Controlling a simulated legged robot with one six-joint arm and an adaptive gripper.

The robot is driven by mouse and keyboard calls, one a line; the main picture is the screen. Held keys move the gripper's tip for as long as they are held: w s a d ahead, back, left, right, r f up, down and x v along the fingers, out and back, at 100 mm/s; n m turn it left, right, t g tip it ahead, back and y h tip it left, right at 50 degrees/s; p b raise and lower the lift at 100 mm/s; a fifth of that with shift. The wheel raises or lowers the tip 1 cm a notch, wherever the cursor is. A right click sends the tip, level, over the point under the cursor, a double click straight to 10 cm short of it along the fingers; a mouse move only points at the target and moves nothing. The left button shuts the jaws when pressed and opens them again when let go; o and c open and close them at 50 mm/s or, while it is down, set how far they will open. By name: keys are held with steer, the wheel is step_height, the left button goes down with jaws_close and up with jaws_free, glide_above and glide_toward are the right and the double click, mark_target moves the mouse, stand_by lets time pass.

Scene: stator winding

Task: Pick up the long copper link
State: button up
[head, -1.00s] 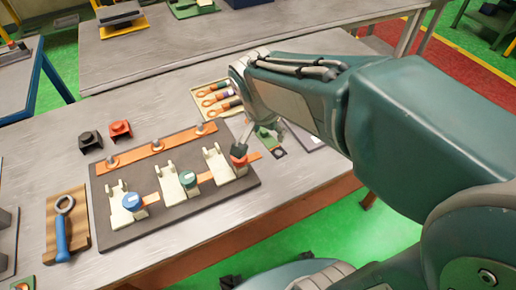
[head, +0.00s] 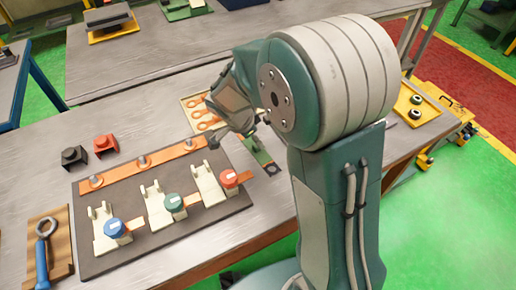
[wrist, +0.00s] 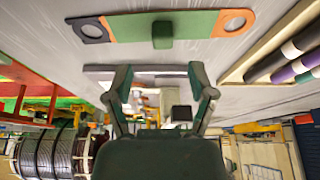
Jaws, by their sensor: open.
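A flat link (wrist: 165,24) with a green middle, a raised green block and a copper ring end at right lies on the grey table in the wrist view. Its left end is copper beside a dark holed piece. In the head view the green link (head: 262,158) lies right of the dark board, partly hidden by my arm. My gripper (wrist: 161,82) is open and empty, its fingers apart below the link in the wrist picture; it also shows in the head view (head: 240,130). A long copper bar (head: 142,162) with several bolts lies along the board's back.
The dark board (head: 150,255) carries cream holders with blue, green and red caps. Black and red blocks (head: 104,144) sit left. A blue-handled ring tool (head: 42,250) lies on wood at far left.

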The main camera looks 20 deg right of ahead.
mark_target(256, 146)
steer(key=f, duration=0.4)
steer(key=shift+w+d+f, duration=0.25)
steer(key=shift+w+f, duration=0.1)
steer(key=shift+d, duration=0.15)
jaws_close()
